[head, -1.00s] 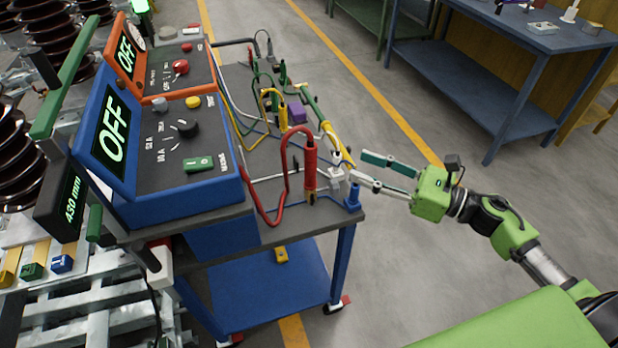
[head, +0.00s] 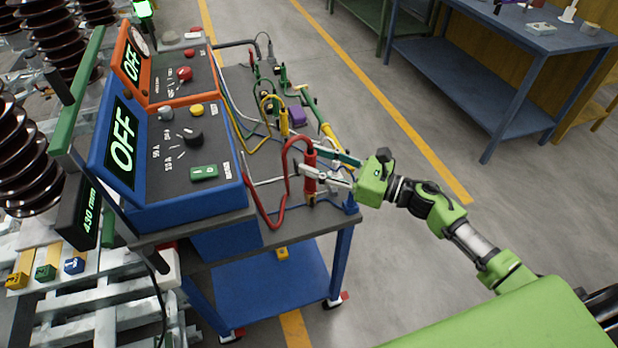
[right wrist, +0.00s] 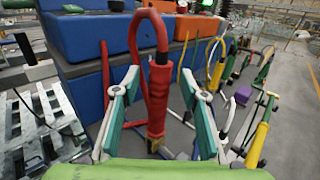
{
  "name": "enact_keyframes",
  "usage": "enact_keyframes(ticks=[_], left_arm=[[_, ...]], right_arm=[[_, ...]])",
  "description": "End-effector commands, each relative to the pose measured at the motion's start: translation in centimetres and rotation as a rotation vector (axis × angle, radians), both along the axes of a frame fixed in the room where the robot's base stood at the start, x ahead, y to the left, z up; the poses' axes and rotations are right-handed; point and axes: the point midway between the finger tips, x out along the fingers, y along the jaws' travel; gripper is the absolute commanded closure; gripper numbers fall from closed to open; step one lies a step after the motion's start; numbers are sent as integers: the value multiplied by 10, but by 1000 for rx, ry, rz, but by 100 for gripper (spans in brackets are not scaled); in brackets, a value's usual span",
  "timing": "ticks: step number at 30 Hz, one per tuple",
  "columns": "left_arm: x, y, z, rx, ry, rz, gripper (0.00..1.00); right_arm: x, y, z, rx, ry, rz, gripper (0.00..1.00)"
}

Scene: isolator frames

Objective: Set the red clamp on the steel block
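The red clamp (head: 310,163) stands upright near the front right corner of the trolley top, with a red cable looping from its top. It also shows in the right wrist view (right wrist: 158,95). My right gripper (head: 318,166) is open, with its fingers reaching in at the clamp. In the right wrist view the fingers (right wrist: 160,76) are apart, one on each side of the red clamp, with gaps visible. I cannot pick out the steel block with certainty; a pale metal frame (head: 85,295) carries yellow, green and blue blocks at the lower left. My left gripper is not in view.
The blue unit (head: 180,210) and orange unit (head: 195,72), both showing OFF, fill the left of the trolley. Yellow (head: 284,122) and green clamps with cables stand behind the red one. A blue post (head: 350,200) is at the trolley corner. Floor to the right is open.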

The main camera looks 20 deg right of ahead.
Motion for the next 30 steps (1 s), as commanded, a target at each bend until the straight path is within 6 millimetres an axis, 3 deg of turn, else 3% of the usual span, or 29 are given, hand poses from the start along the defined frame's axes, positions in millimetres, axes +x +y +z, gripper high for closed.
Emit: enact_keyframes(ticks=[4, 12, 17, 30], left_arm=[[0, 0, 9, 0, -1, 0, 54], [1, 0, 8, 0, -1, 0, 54], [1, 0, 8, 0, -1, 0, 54], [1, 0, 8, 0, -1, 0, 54]], right_arm=[[12, 12, 3, 2, -1, -1, 60], [14, 15, 0, 0, 0, -1, 60], [14, 14, 0, 0, 0, -1, 99], [14, 14, 4, 2, -5, 0, 100]])
